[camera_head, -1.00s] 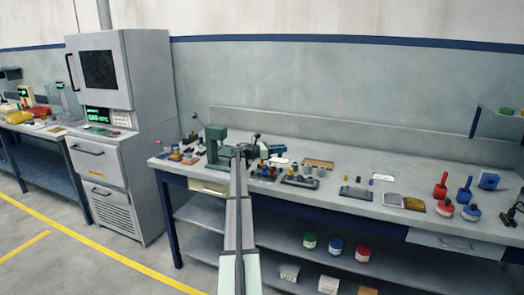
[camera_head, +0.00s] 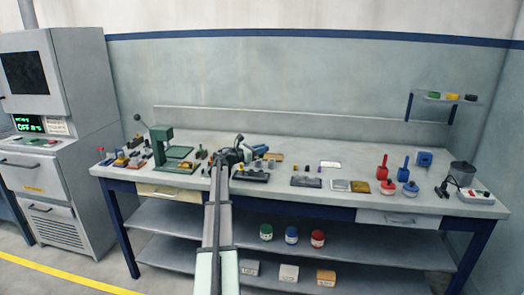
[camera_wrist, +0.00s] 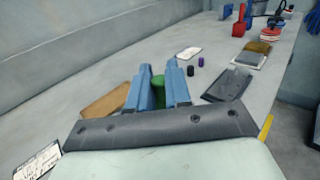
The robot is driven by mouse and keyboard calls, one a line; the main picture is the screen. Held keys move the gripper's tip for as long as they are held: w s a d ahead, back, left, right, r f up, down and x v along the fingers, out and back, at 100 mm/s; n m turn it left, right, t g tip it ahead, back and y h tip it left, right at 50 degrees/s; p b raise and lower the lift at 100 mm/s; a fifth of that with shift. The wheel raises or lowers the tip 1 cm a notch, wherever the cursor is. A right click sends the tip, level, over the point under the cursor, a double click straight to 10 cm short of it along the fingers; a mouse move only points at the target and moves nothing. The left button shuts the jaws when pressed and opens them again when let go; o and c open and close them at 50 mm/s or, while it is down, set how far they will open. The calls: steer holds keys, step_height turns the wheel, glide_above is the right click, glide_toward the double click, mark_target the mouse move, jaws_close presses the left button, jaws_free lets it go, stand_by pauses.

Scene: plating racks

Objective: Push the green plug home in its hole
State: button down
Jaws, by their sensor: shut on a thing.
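In the wrist view the blue fingers of my gripper (camera_wrist: 158,68) are shut on the green plug (camera_wrist: 158,88), which shows between them. In the head view my gripper (camera_head: 258,150) is above the bench, right of the green press; the plug cannot be made out there. A dark block (camera_wrist: 229,84) lies on the bench to the right of the fingers in the wrist view, and also shows in the head view (camera_head: 306,182). Another dark block (camera_head: 250,177) lies below my gripper in the head view. Which hole belongs to the green plug cannot be told.
A dark small plug (camera_wrist: 190,71) and a purple one (camera_wrist: 201,61) stand beyond the fingers. A brown board (camera_wrist: 106,102) lies to their left. The green press (camera_head: 160,150) stands left on the bench (camera_head: 430,172). Red and blue tools (camera_head: 383,172) stand at the right.

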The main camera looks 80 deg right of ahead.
steer(key=shift+f, duration=0.25)
stand_by(0.3)
steer(key=shift+f, duration=2.65)
steer(key=shift+f, duration=1.65)
steer(key=shift+r, duration=0.1)
steer(key=shift+r, duration=1.15)
steer(key=shift+f, duration=0.9)
stand_by(1.0)
